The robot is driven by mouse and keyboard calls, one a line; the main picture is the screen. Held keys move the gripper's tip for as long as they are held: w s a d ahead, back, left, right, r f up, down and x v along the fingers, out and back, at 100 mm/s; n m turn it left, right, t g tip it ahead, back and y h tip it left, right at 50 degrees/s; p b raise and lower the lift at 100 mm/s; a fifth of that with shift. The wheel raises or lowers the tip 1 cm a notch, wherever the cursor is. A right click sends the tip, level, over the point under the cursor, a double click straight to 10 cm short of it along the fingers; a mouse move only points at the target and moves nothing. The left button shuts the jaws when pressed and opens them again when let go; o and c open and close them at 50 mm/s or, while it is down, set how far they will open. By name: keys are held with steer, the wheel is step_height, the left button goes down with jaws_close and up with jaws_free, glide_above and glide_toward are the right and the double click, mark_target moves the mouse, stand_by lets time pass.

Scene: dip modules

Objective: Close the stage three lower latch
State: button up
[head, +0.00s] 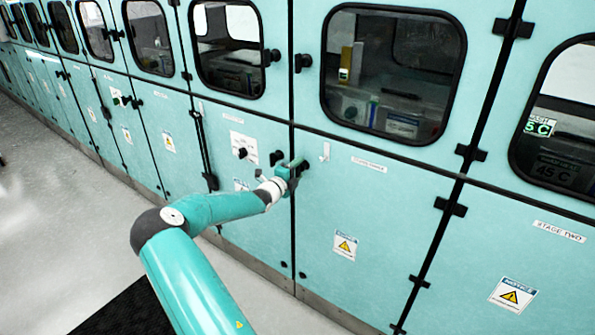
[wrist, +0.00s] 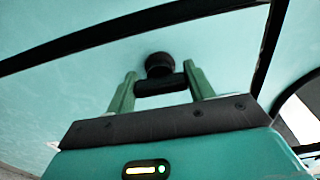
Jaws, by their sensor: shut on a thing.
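The lower latch is a black knob with a short bar, seen in the wrist view (wrist: 159,66) on the teal panel. My gripper (wrist: 161,82) reaches up to it, with one green finger on each side of the bar. The fingers are shut on the latch. In the head view my gripper (head: 291,170) is at the left edge of a lower panel (head: 375,210) with a small label too blurred to read surely. The latch is mostly hidden there behind the gripper.
Another black latch (head: 277,157) sits just left of my gripper. A upper window door (head: 394,70) with a black latch (head: 302,63) is above. A black vertical seam (head: 437,250) with hinges is to the right. Grey floor (head: 60,220) is open at left.

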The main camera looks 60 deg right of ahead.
stand_by(0.5)
steer(key=o, duration=1)
steer(key=a, duration=0.4)
steer(key=w+a, duration=0.1)
steer(key=a, duration=0.4)
steer(key=w+a, duration=0.1)
steer(key=a, duration=0.3)
steer(key=shift+a, duration=0.3)
steer(key=shift+w, duration=0.1)
